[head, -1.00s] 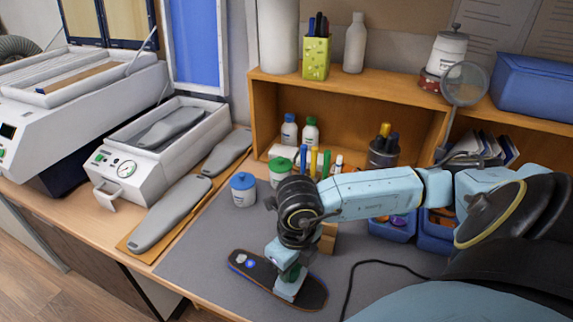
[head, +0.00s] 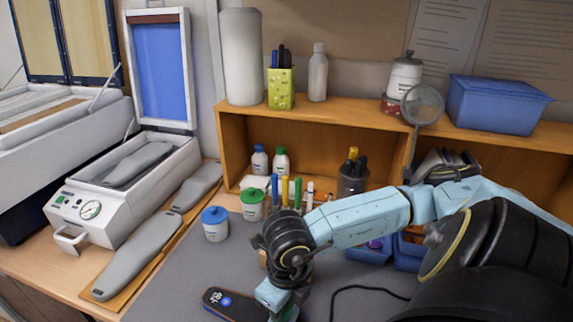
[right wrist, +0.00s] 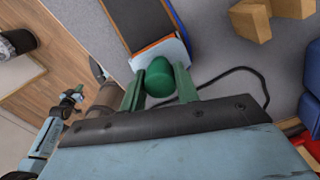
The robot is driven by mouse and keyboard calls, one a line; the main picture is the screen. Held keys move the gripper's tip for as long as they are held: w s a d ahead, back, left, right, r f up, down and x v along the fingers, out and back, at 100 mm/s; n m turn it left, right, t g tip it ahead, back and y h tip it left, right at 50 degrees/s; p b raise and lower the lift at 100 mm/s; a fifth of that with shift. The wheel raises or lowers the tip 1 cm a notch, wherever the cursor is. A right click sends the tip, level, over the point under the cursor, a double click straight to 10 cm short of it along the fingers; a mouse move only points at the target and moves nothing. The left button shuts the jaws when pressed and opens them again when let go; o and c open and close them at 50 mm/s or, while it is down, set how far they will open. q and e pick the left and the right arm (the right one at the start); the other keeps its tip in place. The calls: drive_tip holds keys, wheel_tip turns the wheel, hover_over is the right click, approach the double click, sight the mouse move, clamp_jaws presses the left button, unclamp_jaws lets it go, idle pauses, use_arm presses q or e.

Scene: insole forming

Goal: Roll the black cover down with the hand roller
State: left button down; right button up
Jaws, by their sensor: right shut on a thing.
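The black cover (head: 222,301) lies on an insole on the grey mat near the bottom of the head view, with blue and white marks at its left end. It also shows at the top of the right wrist view (right wrist: 138,20). My right gripper (right wrist: 160,88) is shut on the green handle of the hand roller (right wrist: 160,78). The roller's pale head lies across the dark cover in the right wrist view, and seems to touch it. In the head view my right wrist hides most of the roller and the cover's right part.
Blue-lidded (head: 215,224) and green-lidded (head: 252,205) jars stand behind the cover. Grey insole forms (head: 140,256) lie on a board at left, beside a white press (head: 120,200) with its lid up. A black cable (head: 370,288) runs over the mat at right. Wooden blocks (right wrist: 250,20) lie nearby.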

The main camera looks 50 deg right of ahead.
drive_tip(key=shift+w+a+r+b, duration=0.15)
drive_tip(key=shift+w+a, duration=0.1)
drive_tip(key=shift+w, duration=0.55)
drive_tip(key=shift+w+a+f+b, duration=0.15)
drive_tip(key=shift+w+a, duration=0.1)
drive_tip(key=shift+w, duration=0.5)
drive_tip(key=shift+w+a+b, duration=0.25)
drive_tip(key=shift+w+a, duration=0.05)
drive_tip(key=shift+w, duration=0.55)
drive_tip(key=shift+w+a+b, duration=0.25)
drive_tip(key=shift+w, duration=0.6)
drive_tip(key=shift+w+a, duration=0.1)
drive_tip(key=shift+w, duration=0.2)
drive_tip(key=shift+w+a+r+b, duration=0.1)
drive_tip(key=shift+w+a+b, duration=0.3)
drive_tip(key=shift+w, duration=0.85)
drive_tip(key=shift+w+a+r+b, duration=0.1)
drive_tip(key=shift+w+a+b, duration=0.25)
drive_tip(key=shift+w, duration=0.85)
drive_tip(key=shift+w+a+r+b, duration=0.1)
drive_tip(key=shift+w+a+b, duration=0.25)
drive_tip(key=shift+w, duration=0.9)
drive_tip(key=shift+a, duration=0.1)
drive_tip(key=shift+r, duration=0.1)
wheel_tip(320, 180, up, 7)
drive_tip(key=p, duration=0.5)
